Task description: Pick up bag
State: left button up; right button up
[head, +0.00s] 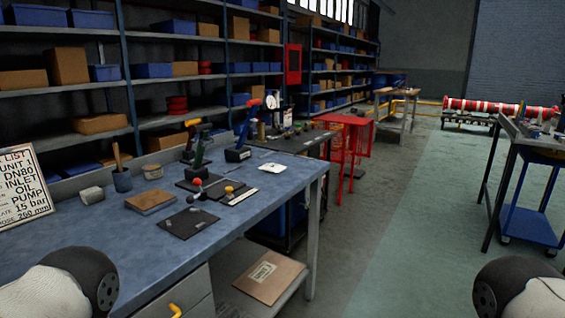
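A flat brown packet with a pale printed label (268,280) lies on the lower shelf under the blue workbench, near its right end. It is the most bag-like thing in view, but I cannot tell for sure that it is the bag. Neither of my grippers is in view. Only rounded parts of my arms show at the lower left and lower right corners, well apart from the packet.
The blue workbench (120,245) carries dark mats, small parts, a brown block (150,200) and a sign (22,185). Its leg (315,240) stands right of the packet. A dark cart (525,160) stands right. The green floor between (410,235) is clear.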

aim_at(275, 168)
jog(key=i+l+u, duration=0.1)
jog(key=i+l, duration=0.4)
jog(key=l, duration=0.15)
jog(key=i+l+u, duration=0.1)
jog(key=i+l, duration=0.4)
jog(key=l, duration=0.15)
